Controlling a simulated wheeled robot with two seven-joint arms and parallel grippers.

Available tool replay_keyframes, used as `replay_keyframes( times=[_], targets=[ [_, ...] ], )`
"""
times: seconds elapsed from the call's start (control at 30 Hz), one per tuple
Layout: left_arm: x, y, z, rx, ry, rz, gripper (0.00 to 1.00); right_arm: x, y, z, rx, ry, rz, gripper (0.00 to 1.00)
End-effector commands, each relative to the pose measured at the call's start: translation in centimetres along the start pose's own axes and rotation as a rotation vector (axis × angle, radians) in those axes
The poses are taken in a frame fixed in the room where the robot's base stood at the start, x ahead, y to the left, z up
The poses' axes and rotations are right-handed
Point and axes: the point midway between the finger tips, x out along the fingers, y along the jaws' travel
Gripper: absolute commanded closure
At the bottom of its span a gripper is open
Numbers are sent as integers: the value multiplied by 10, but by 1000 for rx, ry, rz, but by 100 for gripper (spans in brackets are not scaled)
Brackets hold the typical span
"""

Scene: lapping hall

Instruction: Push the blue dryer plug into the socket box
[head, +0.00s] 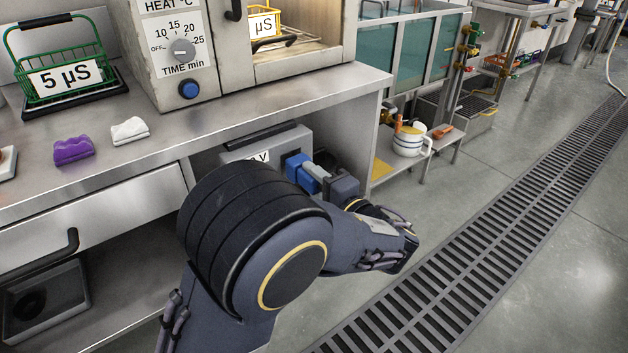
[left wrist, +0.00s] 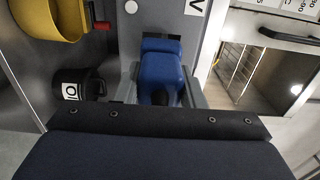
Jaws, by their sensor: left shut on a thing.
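The blue dryer plug (head: 295,166) shows at the front of the grey socket box (head: 277,144), which is on the bench's under-shelf. My left gripper (head: 314,174) is shut on the plug. In the left wrist view the blue plug (left wrist: 162,66) lies between the two grey fingers of my left gripper (left wrist: 160,88), in front of the socket box (left wrist: 190,22) with its "V" label. The plug's far end is up against or very close to the box face; I cannot tell how deep it sits. My left arm hides part of the box in the head view. My right gripper is out of view.
A bench leg stands right of the box. A floor grate (head: 480,230) runs along the open floor.

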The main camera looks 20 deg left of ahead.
Motion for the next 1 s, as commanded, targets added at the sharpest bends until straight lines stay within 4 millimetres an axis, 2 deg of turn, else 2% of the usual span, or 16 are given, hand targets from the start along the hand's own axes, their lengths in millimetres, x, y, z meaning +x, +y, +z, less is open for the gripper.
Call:
replay_keyframes(
  times=[0.67,1.0],
  targets=[
    [0,0,0,-1,0,-1,93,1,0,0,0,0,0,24],
    [7,0,0,-1,-1,0,93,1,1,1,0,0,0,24]
  ],
)
